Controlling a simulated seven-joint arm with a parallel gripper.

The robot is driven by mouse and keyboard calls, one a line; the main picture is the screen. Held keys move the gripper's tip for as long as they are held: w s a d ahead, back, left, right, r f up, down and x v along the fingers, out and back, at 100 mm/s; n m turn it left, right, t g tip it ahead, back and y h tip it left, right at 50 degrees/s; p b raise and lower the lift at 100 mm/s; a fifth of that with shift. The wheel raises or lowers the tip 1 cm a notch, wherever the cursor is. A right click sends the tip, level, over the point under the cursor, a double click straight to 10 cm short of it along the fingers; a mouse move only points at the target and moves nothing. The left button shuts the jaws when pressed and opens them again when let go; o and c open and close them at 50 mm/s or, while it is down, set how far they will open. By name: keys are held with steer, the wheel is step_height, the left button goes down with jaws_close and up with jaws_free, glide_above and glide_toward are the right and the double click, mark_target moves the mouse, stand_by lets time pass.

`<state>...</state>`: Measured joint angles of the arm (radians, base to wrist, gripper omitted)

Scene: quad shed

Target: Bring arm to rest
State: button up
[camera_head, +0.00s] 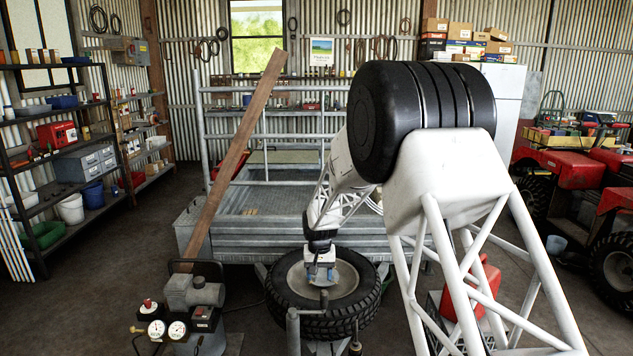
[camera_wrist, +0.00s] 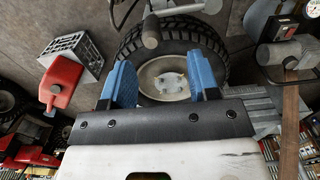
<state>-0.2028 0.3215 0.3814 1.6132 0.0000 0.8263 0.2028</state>
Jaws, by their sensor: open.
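My gripper (camera_wrist: 163,84) shows in the wrist view with its two blue fingers spread apart and nothing between them. In the head view my gripper (camera_head: 321,277) points down above a spare tyre (camera_head: 352,318) with a grey hub. The tyre (camera_wrist: 203,40) also shows beyond the fingertips in the wrist view, its pale rim between them. I cannot tell the exact gap between gripper and tyre.
The metal trailer (camera_head: 290,262) stands behind the tyre, with a wooden plank (camera_head: 232,160) leaning across it. A compressor (camera_head: 190,300) stands front left. A red fuel can (camera_wrist: 63,82) and grey crate (camera_wrist: 78,57) lie left in the wrist view. Red quads (camera_head: 565,165) stand right. Floor shows left.

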mark_target(324, 295)
steer(key=shift+w+d+f, duration=0.2)
steer(key=shift+w+d, duration=0.25)
steer(key=shift+d, duration=0.05)
steer(key=shift+w+d+f, duration=0.15)
steer(key=shift+w+d, duration=0.3)
step_height(324, 295, down, 10)
steer(key=shift+a+f, duration=0.1)
steer(key=shift+f, duration=0.05)
jaws_close()
steer(key=shift+w, duration=0.15)
